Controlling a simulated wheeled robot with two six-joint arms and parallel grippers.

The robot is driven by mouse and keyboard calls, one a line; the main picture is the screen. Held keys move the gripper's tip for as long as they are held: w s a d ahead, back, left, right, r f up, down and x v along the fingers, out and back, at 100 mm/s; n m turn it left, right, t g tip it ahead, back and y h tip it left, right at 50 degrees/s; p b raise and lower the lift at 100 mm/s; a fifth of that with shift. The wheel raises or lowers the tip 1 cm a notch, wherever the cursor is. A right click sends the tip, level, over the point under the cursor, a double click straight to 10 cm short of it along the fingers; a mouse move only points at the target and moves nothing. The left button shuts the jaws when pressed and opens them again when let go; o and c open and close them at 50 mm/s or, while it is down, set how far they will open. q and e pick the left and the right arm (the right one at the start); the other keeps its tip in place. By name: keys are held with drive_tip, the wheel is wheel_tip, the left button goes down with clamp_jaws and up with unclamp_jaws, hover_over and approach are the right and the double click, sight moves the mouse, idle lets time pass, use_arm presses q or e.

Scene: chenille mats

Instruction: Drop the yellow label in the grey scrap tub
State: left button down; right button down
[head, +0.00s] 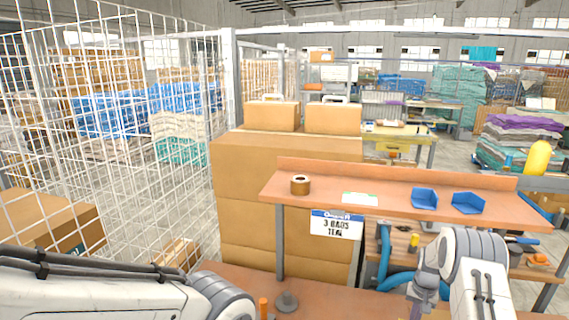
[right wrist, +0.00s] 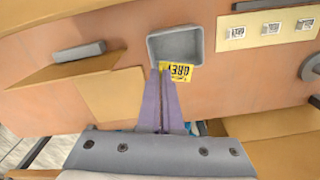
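A yellow label (right wrist: 178,72) with dark printing shows in the right wrist view at the tips of my right gripper (right wrist: 163,72). The two purple fingers are together, and the label sticks out from between their tips. The grey tub (right wrist: 175,47) lies just beyond the fingertips, and the label overlaps its near rim in the picture. I cannot tell the label's height above the tub. In the head view my right gripper (head: 422,292) shows low at the right, partly cut off, and label and tub cannot be made out. My left arm comes in at lower left; its gripper is out of frame.
A raised shelf (head: 400,187) holds a brown tape roll (head: 300,185) and blue bins (head: 424,198). Cardboard boxes (head: 285,165) stand behind the bench, and a wire cage (head: 150,130) is at left. In the wrist view, a strip with small cards (right wrist: 270,30) lies right of the tub.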

drive_tip(key=shift+f, duration=0.4)
drive_tip(key=c, duration=1)
unclamp_jaws()
wheel_tip(320, 180, up, 10)
drive_tip(key=b, duration=0.3)
drive_tip(key=shift+r, duration=0.25)
